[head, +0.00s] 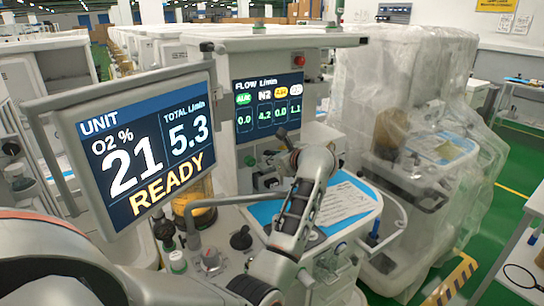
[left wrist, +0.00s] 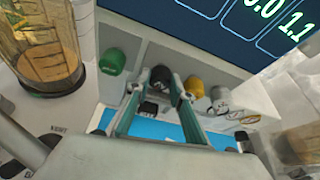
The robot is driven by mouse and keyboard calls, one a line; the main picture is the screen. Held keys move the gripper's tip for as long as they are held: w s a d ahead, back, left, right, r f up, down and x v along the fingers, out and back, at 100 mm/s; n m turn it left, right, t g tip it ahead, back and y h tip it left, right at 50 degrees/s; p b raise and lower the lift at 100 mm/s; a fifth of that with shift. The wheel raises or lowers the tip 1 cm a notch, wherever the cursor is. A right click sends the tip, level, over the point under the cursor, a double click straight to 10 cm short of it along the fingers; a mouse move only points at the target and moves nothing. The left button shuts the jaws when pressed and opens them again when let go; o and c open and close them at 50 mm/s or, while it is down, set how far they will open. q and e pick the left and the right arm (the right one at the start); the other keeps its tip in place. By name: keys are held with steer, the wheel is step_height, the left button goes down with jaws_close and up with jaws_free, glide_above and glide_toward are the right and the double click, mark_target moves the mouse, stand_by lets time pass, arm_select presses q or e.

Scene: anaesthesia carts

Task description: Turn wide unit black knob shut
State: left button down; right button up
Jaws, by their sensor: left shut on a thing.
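The black knob (left wrist: 160,75) sits on the panel below the flow screen (head: 268,100), between a green knob (left wrist: 112,60) and a yellow knob (left wrist: 193,87). My left gripper (left wrist: 163,82) is shut on the black knob, with one finger on each side of it. In the head view my left gripper (head: 284,143) is at the panel under the flow screen, and my wrist partly hides the knobs. The N2 column reads 4.2 and the AIR column 0.0. My right gripper is not in view.
A white-grey knob (left wrist: 220,97) stands right of the yellow one. The UNIT screen (head: 145,140) reads 21, 5.3 and READY, close to my left arm. A blue-edged work surface (head: 262,212) lies below the panel. A plastic-wrapped cart (head: 430,80) stands to the right.

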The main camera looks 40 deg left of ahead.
arm_select(q)
steer(key=shift+f, duration=0.1)
stand_by(0.3)
steer(key=c, duration=1.8)
jaws_free()
steer(key=shift+o, duration=0.2)
step_height(320, 180, up, 10)
steer(key=shift+r, duration=0.1)
